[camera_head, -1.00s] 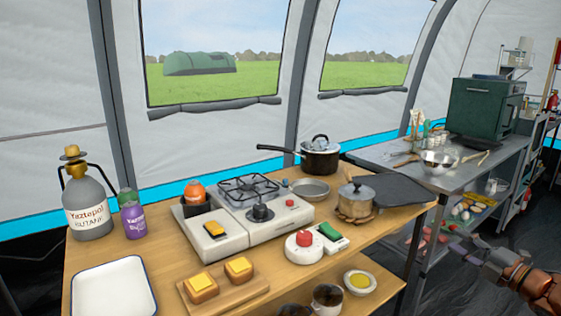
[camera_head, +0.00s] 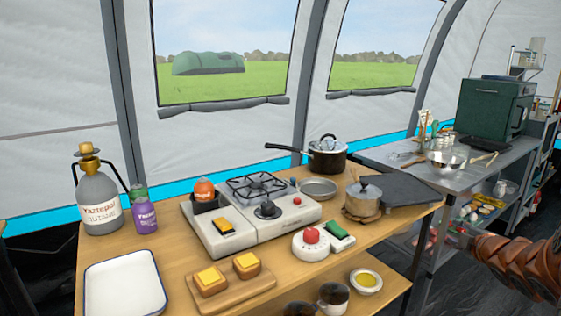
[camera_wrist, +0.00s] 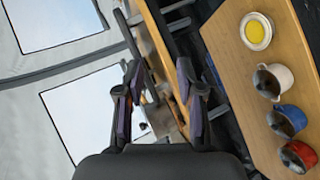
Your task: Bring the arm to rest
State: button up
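My arm (camera_head: 522,266) enters the head view at the right edge, beside the wooden table's right end. My gripper shows clearly in the wrist view (camera_wrist: 158,103), with its two dark fingers apart and nothing held between them. In the head view the fingers are hard to make out against the shelves behind.
The wooden table (camera_head: 115,244) carries a stove (camera_head: 228,236), a black pot (camera_head: 327,158), a small pot (camera_head: 363,197) and bread on a board (camera_head: 232,294). A steel table (camera_head: 400,160) stands at right. The wrist view shows mugs (camera_wrist: 285,122) and a yellow-filled dish (camera_wrist: 256,32).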

jog(key=s+a+f+m+g+y, duration=0.1)
jog(key=s+a+f+m+g, duration=0.3)
jog(key=s+a, duration=0.75)
jog(key=s+a+f+m+g, duration=0.2)
jog(key=s+a+m+g, duration=0.45)
jog(key=s, duration=0.75)
jog(key=s+a+f+m+g+y, duration=0.1)
jog(key=s+a+f+m+g, duration=0.35)
jog(key=s+a, duration=0.85)
notch_tip(320, 180, up, 26)
jog(key=s+n+p, duration=0.1)
jog(key=s+p, duration=0.1)
jog(key=p, duration=2.1)
jog(key=shift+s+g, duration=0.3)
jog(key=shift+s, duration=0.1)
